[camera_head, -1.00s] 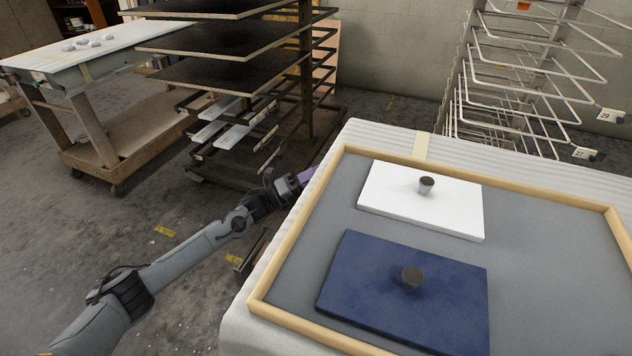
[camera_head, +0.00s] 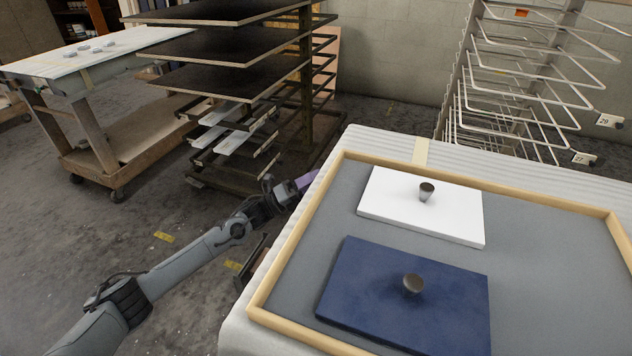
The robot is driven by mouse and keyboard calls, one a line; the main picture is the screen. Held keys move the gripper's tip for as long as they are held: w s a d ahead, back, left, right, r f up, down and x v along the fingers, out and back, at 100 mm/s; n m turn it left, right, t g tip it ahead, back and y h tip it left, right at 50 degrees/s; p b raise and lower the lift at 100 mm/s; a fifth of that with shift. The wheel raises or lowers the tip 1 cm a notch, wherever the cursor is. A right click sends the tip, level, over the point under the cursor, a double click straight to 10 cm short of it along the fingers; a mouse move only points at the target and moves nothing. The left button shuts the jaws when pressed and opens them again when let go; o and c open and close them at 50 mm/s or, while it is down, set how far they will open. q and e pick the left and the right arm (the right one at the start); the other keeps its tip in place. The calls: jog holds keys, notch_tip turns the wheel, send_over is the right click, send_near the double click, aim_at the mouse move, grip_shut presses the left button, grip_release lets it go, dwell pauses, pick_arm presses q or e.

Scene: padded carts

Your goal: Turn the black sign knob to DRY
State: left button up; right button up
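A dark, tapered knob (camera_head: 426,191) stands on a white board (camera_head: 400,209) in the tray's back part. A second dark knob (camera_head: 412,284) stands on a dark blue board (camera_head: 365,290) nearer me. No lettering, such as DRY, is readable on either board, so I cannot tell which is the black sign knob. My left gripper (camera_head: 305,180) is by the tray's left edge, apart from both knobs. Its purple fingertip shows, but its opening does not. My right gripper is out of view.
A wood-rimmed grey tray (camera_head: 283,254) lies on the padded white cart (camera_head: 371,136). A dark shelf rack (camera_head: 307,75) stands behind my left arm. A wire rack (camera_head: 463,100) stands at back right. A wooden cart (camera_head: 133,147) stands at left.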

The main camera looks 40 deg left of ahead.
pick_arm(q)
jog(key=p+v, duration=0.3)
jog(key=v, duration=0.7)
jog(key=shift+s, duration=0.2)
jog(key=shift+f, duration=0.1)
